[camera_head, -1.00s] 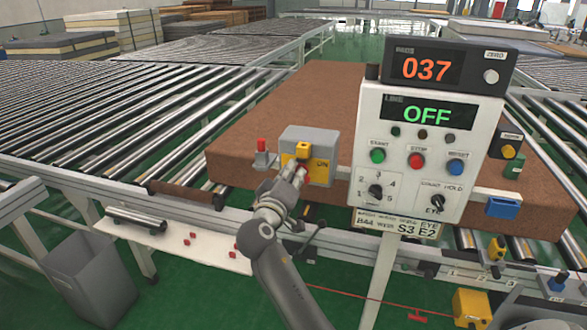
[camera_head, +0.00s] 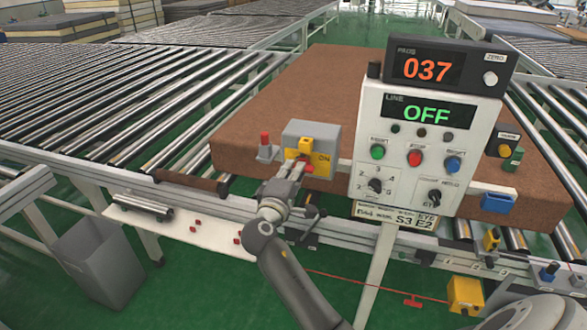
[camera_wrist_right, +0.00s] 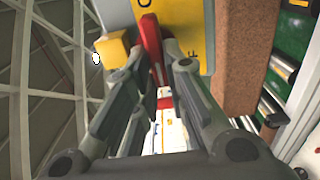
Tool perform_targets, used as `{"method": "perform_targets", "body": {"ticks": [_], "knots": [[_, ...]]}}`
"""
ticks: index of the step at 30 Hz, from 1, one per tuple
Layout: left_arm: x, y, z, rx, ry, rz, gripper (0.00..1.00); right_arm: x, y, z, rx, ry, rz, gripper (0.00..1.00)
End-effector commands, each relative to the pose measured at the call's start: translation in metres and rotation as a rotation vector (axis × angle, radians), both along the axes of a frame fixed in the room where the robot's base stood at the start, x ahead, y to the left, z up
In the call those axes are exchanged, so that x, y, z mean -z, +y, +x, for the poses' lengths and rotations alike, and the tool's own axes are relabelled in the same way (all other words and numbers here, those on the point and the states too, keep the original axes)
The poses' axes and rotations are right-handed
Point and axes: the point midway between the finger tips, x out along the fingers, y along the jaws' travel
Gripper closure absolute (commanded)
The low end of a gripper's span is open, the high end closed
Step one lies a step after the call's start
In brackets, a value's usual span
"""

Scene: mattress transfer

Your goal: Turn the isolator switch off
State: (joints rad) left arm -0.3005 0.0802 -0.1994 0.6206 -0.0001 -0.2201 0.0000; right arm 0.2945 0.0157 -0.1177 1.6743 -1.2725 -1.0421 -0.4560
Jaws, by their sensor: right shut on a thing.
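The isolator switch is a grey box (camera_head: 328,135) with a yellow plate (camera_head: 323,171) marked ON, left of the control panel. A yellow block (camera_head: 305,147) sits on its front. My right gripper (camera_head: 298,164) is at the plate, shut on the red handle (camera_head: 309,168), which is partly hidden by the fingers. In the right wrist view, the red handle (camera_wrist_right: 151,45) lies between the two fingers (camera_wrist_right: 165,60), pointing up the picture with a slight tilt. Part of an F shows on the yellow plate (camera_wrist_right: 204,20). My left gripper is not in view.
The control panel (camera_head: 381,110) stands close right of the box; its display reads OFF. A brown mattress (camera_head: 275,100) lies behind on rollers. A red-topped post (camera_head: 265,146) stands just left of the box. A grey bin (camera_head: 94,262) is at lower left.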

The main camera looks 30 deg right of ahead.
Motion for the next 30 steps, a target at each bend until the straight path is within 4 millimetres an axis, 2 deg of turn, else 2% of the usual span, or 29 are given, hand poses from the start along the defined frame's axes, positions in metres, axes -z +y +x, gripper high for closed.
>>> {"method": "perform_targets", "body": {"ticks": [15, 16, 21, 30], "knots": [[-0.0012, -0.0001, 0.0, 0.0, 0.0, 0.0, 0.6, 0.0027, 0.0005, -0.0002, -0.001, 0.02, -0.013, 1.0], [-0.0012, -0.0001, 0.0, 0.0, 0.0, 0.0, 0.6, 0.0027, 0.0005, -0.0002, -0.001, 0.02, -0.013, 0.86], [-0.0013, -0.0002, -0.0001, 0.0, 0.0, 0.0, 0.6, 0.0021, 0.0004, -0.0001, -0.001, 0.018, -0.013, 0.66], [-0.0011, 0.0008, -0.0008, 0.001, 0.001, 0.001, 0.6, 0.0011, 0.0008, -0.0006, -0.001, 0.016, -0.012, 0.66]]}}
